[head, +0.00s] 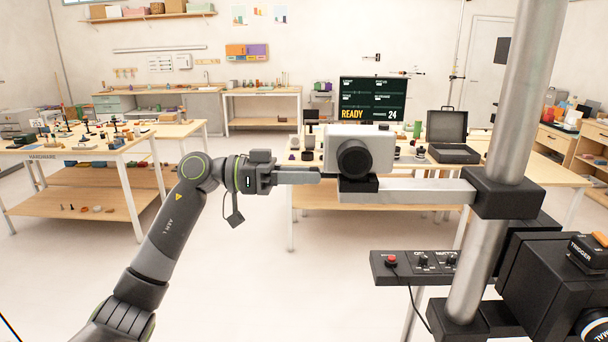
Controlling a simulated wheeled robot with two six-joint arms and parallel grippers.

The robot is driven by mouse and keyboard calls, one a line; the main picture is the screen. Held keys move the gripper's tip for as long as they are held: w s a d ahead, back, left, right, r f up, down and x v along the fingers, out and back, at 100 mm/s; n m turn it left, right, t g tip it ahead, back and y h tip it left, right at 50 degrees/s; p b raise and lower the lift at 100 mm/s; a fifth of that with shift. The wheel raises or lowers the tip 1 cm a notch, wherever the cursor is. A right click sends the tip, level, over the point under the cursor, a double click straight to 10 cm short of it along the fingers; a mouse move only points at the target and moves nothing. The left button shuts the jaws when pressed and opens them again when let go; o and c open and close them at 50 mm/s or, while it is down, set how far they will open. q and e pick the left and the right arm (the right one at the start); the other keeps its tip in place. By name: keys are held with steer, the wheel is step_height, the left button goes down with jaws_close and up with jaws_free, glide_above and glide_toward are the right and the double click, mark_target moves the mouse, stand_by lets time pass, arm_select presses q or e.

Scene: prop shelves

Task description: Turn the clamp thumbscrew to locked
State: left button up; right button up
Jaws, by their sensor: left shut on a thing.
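A white camera (374,145) with a round black lens sits on a black clamp block (358,188) at the end of a grey metal bar (425,191). My left gripper (318,176) reaches in from the left, level, with its fingers at the left side of the clamp, just under the camera's lower left corner. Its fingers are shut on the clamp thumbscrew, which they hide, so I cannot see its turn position. My right gripper is not in view.
The bar runs to a black collar (503,192) on a thick metal pole (515,90). A control box (420,266) with a red button and a black trigger unit (560,280) stand lower right. A monitor (373,100) reads READY. The floor at left is clear.

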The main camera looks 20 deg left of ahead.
arm_select(q)
steer(key=shift+f+m+b, duration=0.2)
steer(key=shift+m+b, duration=7.7)
steer(key=shift+m, duration=9.1)
steer(key=o, duration=1)
steer(key=shift+r, duration=0.1)
